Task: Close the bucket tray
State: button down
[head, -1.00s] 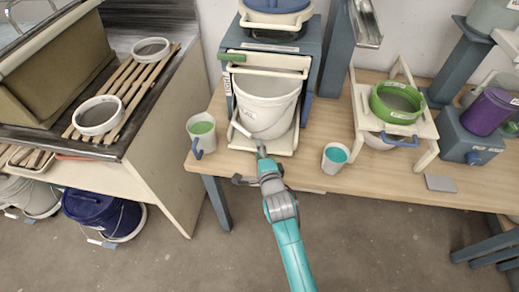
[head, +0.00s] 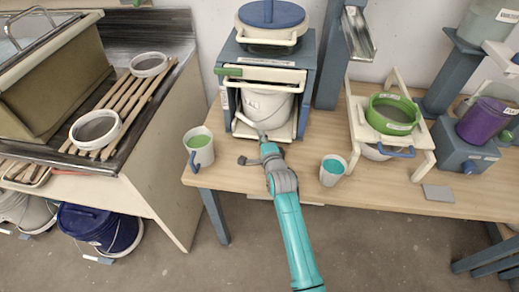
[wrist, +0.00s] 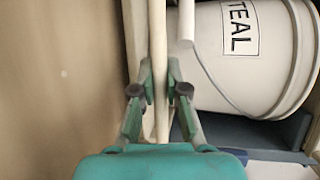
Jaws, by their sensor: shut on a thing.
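The cream bucket tray (head: 281,136) sits in the lower bay of a blue-grey cabinet (head: 309,62). A white bucket (head: 268,108) with a wire bail stands on it, mostly inside the bay; its upper part is under the cabinet. In the wrist view the bucket (wrist: 268,60) carries a label reading TEAL. My gripper (head: 261,137) is at the tray's front left. In the wrist view my gripper (wrist: 159,92) is shut on a cream bar (wrist: 158,50), apparently the tray's handle. The bucket is just to the right of the fingers there.
A mug with green liquid (head: 199,148) stands left of the tray. A cup with teal liquid (head: 333,170) stands to the right, near the table's front edge. A green sieve (head: 392,114) sits on a cream stand further right. A blue-lidded bucket (head: 270,14) tops the cabinet.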

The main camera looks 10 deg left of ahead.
jog(key=shift+w, duration=0.95)
jog(key=c, duration=1.2)
grip_release()
jog(key=shift+w, duration=0.1)
jog(key=v, duration=1.2)
